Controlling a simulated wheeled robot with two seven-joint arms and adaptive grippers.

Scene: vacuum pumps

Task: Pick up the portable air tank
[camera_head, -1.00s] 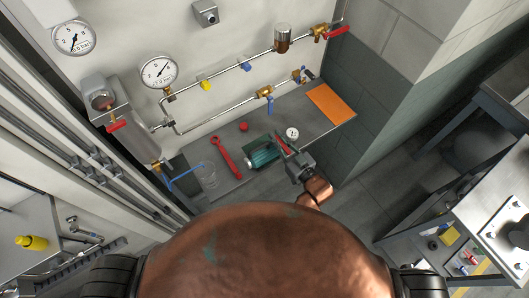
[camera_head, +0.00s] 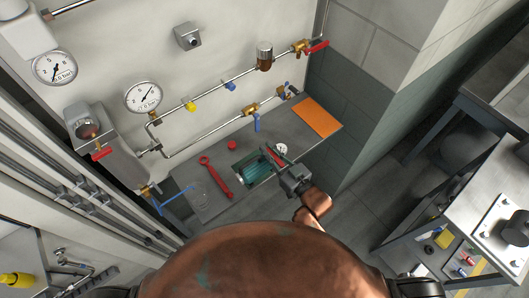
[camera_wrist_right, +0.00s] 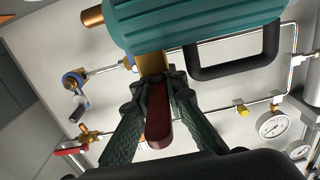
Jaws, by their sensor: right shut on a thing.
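The portable air tank (camera_head: 252,170) is a ribbed teal cylinder at the shelf's front edge in the head view. In the right wrist view the tank (camera_wrist_right: 195,22) fills the top, with a black handle (camera_wrist_right: 240,62) and a brass fitting (camera_wrist_right: 152,65). My right gripper (camera_head: 276,161) is at the tank's right end. In the wrist view its two fingers (camera_wrist_right: 158,105) are shut on the dark red lever (camera_wrist_right: 158,125) below the brass fitting. I cannot tell whether the tank touches the shelf. My left gripper is not in view.
The grey shelf (camera_head: 293,145) carries a red wrench (camera_head: 216,178), a red round part (camera_head: 231,145), a clear beaker (camera_head: 197,194), a small white gauge (camera_head: 281,149) and an orange sheet (camera_head: 317,117). Pipes with valves and a wall gauge (camera_head: 143,97) run behind. A workbench (camera_head: 480,215) stands right.

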